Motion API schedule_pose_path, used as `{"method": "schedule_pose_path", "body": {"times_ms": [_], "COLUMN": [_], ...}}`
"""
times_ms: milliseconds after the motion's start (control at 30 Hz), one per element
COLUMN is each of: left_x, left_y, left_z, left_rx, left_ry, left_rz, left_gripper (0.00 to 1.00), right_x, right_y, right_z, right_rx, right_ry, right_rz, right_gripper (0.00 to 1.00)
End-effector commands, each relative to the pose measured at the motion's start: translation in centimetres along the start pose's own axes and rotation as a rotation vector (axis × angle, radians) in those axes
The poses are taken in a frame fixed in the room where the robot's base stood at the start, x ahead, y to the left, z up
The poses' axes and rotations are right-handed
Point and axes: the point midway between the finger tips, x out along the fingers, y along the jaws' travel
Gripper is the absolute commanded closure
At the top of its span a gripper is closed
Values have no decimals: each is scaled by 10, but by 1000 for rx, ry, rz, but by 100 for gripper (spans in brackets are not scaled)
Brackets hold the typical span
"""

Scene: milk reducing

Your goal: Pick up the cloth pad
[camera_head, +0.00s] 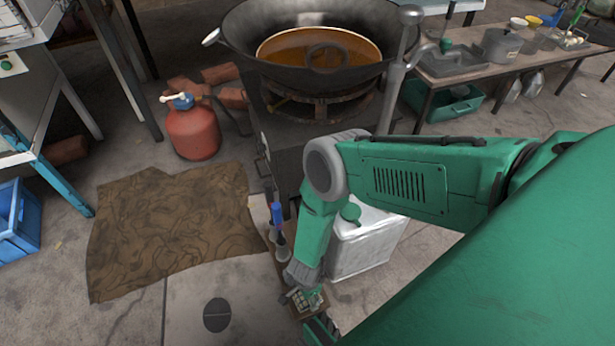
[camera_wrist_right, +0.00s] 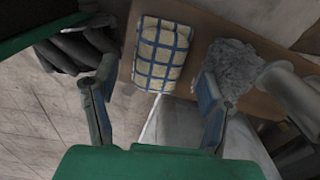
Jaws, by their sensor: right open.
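The cloth pad (camera_wrist_right: 162,50) is cream with blue checks and lies flat on a brown wooden surface (camera_wrist_right: 205,25) in the right wrist view. In the head view the cloth pad (camera_head: 307,299) is small, beside the end of my right arm. My right gripper (camera_wrist_right: 155,80) is open, its two fingers apart on either side of the near end of the pad. Nothing is held between them. Whether the fingers touch the pad, I cannot tell. My left gripper is in neither view.
A crumpled grey cloth (camera_wrist_right: 232,68) and a pale cylinder (camera_wrist_right: 290,92) are right of the pad. In the head view a white box (camera_head: 362,250) stands behind my forearm. A large wok (camera_head: 310,45), red gas bottle (camera_head: 192,130) and brown floor cloth (camera_head: 170,230) are farther off.

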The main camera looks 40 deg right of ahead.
Motion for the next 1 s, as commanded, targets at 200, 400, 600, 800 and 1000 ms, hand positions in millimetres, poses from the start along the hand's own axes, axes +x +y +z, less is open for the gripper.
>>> {"method": "schedule_pose_path", "body": {"times_ms": [200,400,600,800,1000], "left_x": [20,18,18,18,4], "left_y": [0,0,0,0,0], "left_z": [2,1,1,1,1], "left_rx": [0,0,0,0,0], "left_ry": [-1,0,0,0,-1], "left_rz": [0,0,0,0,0], "left_gripper": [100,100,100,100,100], "right_x": [26,24,24,24,7], "right_y": [0,0,0,0,-1], "right_z": [0,0,0,0,0], "right_rx": [-1,-1,-1,-1,0], "right_ry": [1,0,0,0,-1], "right_rz": [0,0,0,0,-1], "right_gripper": [33,36,88,88,88]}}
